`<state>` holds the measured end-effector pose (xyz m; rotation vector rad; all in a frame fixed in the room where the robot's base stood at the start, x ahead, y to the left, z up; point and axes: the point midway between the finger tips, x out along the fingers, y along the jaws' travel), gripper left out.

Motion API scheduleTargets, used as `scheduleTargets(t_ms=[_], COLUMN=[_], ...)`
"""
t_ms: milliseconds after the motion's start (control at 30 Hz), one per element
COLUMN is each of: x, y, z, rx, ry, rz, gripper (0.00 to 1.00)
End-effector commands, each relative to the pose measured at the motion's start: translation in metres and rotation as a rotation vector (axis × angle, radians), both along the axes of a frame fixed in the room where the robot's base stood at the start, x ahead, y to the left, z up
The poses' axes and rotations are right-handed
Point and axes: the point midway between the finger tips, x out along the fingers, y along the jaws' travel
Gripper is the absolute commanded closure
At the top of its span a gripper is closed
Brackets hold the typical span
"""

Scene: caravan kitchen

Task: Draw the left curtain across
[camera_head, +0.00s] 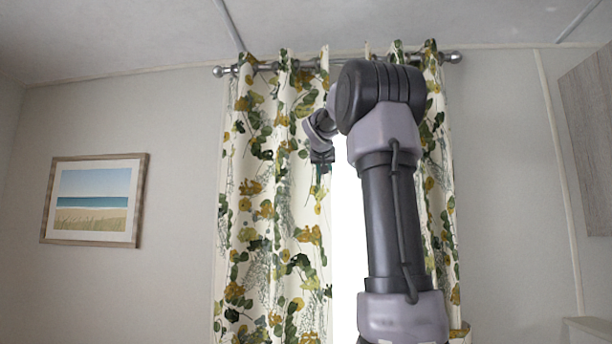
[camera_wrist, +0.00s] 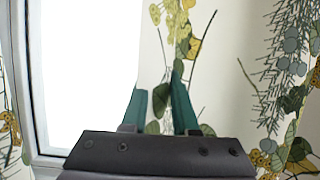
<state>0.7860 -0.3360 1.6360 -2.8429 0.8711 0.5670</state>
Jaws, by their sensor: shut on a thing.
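The left curtain (camera_head: 262,200) is white with green and yellow leaves and hangs in folds from the rod over the left part of the window. It also fills the right of the wrist view (camera_wrist: 225,75). My gripper (camera_head: 321,166) is at the curtain's inner edge, in its upper half. In the wrist view, my two teal fingers (camera_wrist: 162,105) are shut on the edge of the curtain cloth. The right curtain (camera_head: 437,190) hangs at the window's right side, partly hidden behind my arm.
The curtain rod (camera_head: 262,68) runs along the top near the ceiling. The bright window (camera_head: 347,250) shows between the curtains, and its pale frame shows in the wrist view (camera_wrist: 35,90). A framed beach picture (camera_head: 95,200) hangs at left. A wooden cabinet (camera_head: 590,140) is at right.

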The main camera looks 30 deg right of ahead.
Motion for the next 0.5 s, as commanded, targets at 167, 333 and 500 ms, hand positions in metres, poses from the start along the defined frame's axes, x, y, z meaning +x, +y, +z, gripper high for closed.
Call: scheduleTargets(t_ms=[167, 333, 500], x=[-0.0091, -0.0096, -0.0099], y=[-0.0126, -0.0136, -0.0142], z=[0.0001, 0.0, -0.0001], rx=[0.0, 0.0, -0.001], ry=[-0.001, -0.001, 0.0], rz=[-0.001, -0.002, -0.004], gripper=[1.0, 1.0, 0.46])
